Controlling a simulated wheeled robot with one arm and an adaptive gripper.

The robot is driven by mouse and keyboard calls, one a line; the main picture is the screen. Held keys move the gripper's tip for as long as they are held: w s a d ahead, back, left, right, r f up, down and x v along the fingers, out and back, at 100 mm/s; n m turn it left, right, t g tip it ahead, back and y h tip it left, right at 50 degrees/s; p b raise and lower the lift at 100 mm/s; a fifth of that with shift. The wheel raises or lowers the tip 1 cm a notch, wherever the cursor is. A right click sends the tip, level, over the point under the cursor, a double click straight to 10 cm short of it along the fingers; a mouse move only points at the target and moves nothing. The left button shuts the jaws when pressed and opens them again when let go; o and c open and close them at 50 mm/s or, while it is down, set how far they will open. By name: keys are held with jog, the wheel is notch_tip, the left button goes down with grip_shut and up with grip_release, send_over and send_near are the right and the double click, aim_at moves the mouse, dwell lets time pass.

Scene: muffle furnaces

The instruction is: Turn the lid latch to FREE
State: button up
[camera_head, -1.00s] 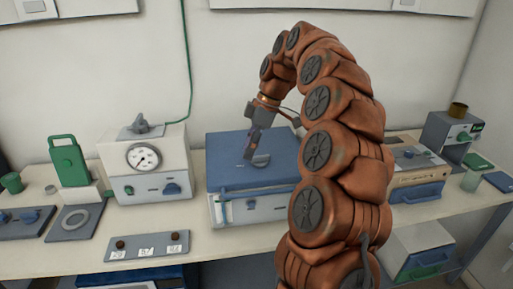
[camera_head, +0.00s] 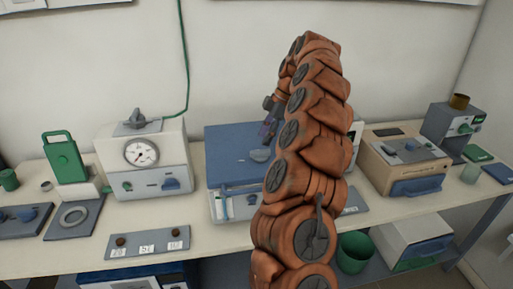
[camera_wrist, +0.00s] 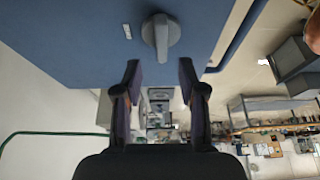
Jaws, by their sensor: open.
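A box with a blue lid (camera_head: 228,142) and a pale front stands on the bench in the head view, partly hidden by my arm. The wrist view shows the blue lid (camera_wrist: 85,35) close up. On it is a grey latch knob (camera_wrist: 161,36) with a raised grip bar, lying roughly along the picture's vertical. A small pale mark (camera_wrist: 127,31) lies to its left; I cannot read it. My gripper (camera_wrist: 160,76) is open and empty. Its fingertips are apart from the knob, below it in the wrist view. In the head view my gripper (camera_head: 268,127) is small and partly hidden.
A white gauge unit (camera_head: 145,160) stands left of the box, and a beige unit (camera_head: 402,165) stands to its right. A plate with tags (camera_head: 148,243) lies at the front edge. A green bin (camera_head: 354,252) sits below the bench.

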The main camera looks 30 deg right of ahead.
aim_at(260, 154)
jog(key=shift+p+x, duration=0.75)
jog(key=shift+x, duration=2)
jog(key=shift+c, duration=0.2)
jog(key=shift+r, duration=0.1)
grip_shut()
